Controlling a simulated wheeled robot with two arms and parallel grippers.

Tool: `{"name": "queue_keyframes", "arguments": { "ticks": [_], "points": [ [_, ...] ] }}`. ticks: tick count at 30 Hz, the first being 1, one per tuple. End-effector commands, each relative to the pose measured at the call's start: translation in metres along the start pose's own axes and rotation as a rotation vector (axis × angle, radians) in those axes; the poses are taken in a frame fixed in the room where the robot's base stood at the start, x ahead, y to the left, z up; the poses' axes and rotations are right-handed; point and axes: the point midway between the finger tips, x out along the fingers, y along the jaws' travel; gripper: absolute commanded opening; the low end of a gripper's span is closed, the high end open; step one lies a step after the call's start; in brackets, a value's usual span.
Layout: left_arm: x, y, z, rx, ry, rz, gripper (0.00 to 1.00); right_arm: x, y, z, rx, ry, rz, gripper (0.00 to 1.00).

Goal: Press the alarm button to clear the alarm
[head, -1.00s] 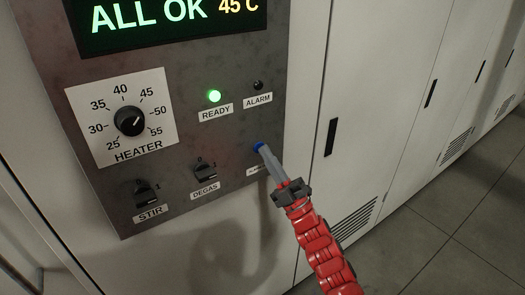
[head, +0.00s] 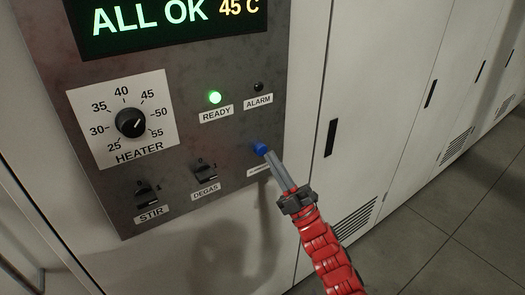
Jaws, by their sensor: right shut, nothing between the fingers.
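The blue button (head: 259,148) is on the lower right of the grey control panel (head: 225,60). The label below it is partly hidden by my gripper. My right gripper (head: 267,156) is shut and empty, its fingertips just below and right of the button. I cannot tell whether they touch it. The alarm lamp (head: 258,87) is dark above its ALARM label. The ready lamp (head: 215,97) glows green. The display (head: 165,18) reads ALL OK and 45 C. My left gripper is not in view.
The heater dial (head: 130,122) is at the panel's left. The stir switch (head: 146,191) and degas switch (head: 205,171) sit low on the panel, left of my gripper. White cabinet doors (head: 385,90) stand to the right, above a tiled floor (head: 440,240) with free room.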

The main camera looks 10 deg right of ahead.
Motion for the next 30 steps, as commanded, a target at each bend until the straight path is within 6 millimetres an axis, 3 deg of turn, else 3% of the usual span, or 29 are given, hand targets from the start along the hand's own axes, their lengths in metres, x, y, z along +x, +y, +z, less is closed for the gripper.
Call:
{"name": "queue_keyframes", "arguments": {
  "ticks": [18,30],
  "points": [
    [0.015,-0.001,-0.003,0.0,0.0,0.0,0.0,-0.034,0.025,-0.025,-0.001,-0.001,-0.001,0.0],
    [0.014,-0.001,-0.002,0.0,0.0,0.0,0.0,-0.035,0.025,-0.025,0.0,0.0,-0.001,0.0]
  ]
}}
